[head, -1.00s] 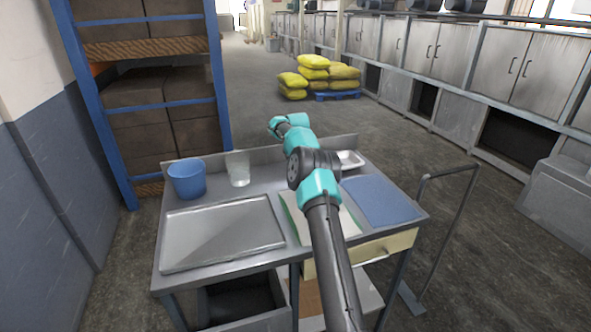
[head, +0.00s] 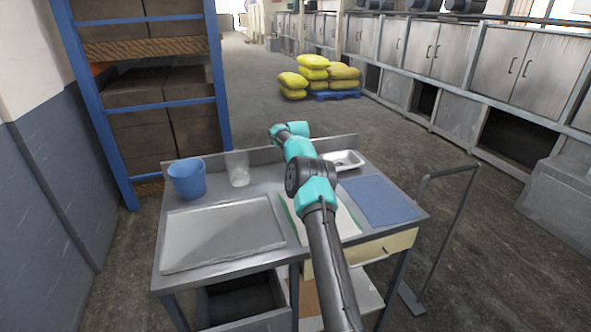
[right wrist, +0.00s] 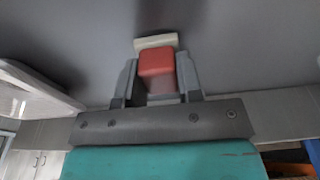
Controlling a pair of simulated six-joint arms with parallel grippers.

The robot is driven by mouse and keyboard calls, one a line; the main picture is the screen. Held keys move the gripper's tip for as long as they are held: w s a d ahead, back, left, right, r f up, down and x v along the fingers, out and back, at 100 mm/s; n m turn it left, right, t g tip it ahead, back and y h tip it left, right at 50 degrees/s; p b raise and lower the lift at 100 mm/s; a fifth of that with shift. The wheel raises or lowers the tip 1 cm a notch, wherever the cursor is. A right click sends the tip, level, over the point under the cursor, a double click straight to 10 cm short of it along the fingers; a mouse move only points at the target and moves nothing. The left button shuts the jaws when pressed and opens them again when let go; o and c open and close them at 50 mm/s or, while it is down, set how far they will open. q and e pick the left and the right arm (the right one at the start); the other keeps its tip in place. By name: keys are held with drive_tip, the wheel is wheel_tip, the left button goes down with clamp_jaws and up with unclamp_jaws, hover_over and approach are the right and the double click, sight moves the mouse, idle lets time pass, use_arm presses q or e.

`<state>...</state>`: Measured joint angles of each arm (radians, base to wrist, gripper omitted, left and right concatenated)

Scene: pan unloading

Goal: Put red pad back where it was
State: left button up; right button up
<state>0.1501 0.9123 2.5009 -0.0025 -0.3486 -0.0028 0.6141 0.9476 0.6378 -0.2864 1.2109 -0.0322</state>
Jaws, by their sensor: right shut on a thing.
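The red pad (right wrist: 157,63) is in the right wrist view, between the two grey fingers of my right gripper (right wrist: 157,78), which is shut on it. A cream-coloured piece (right wrist: 155,42) shows right at the pad's far end; I cannot tell whether it is part of the pad. A plain grey surface lies behind them. In the head view my right arm reaches over the table (head: 255,186) towards its back edge; its gripper and the pad are hidden there. My left gripper is in neither current view.
On the table are a blue bucket (head: 187,180), a clear glass (head: 238,170), a large grey tray (head: 222,235), a blue mat (head: 382,200) and a small metal tray (head: 347,160) holding something dark. A white-and-green board (head: 345,222) is partly under my arm. A raised lip runs along the back.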

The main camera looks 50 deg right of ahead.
drive_tip(key=shift+f, duration=0.15)
drive_tip(key=o, duration=0.9)
wheel_tip(320, 180, up, 12)
drive_tip(key=s, duration=0.1)
drive_tip(key=shift+s+a, duration=0.25)
drive_tip(key=shift+a, duration=0.2)
idle(0.5)
